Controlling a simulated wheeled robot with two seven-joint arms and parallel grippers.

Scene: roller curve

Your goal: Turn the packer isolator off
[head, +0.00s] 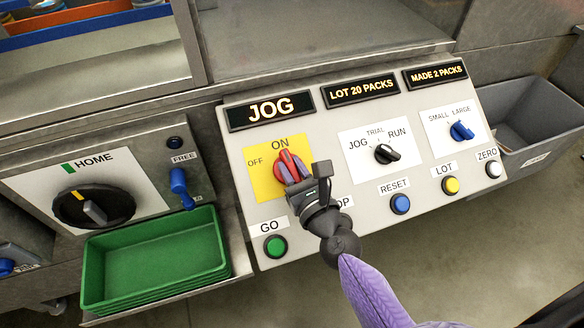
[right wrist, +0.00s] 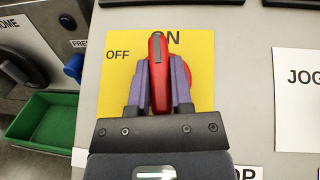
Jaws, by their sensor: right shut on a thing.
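The packer isolator is a red knob (head: 286,157) on a yellow plate (head: 262,184) marked OFF at the left and ON at the top. Its handle points up at about the ON mark. My right gripper (head: 292,172) is shut on the red knob. In the right wrist view the purple fingers (right wrist: 160,88) stand on either side of the knob's upright red handle (right wrist: 158,62), which covers part of the ON lettering. The gripper hides the lower part of the knob. My left gripper is not in view.
On the same sloped panel are a black JOG/TRIAL/RUN selector (head: 386,153), a blue SMALL/LARGE selector (head: 461,131), a green GO button (head: 275,246) and a blue RESET button (head: 400,204). The display (head: 270,110) reads JOG. A green tray (head: 150,262) sits lower left.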

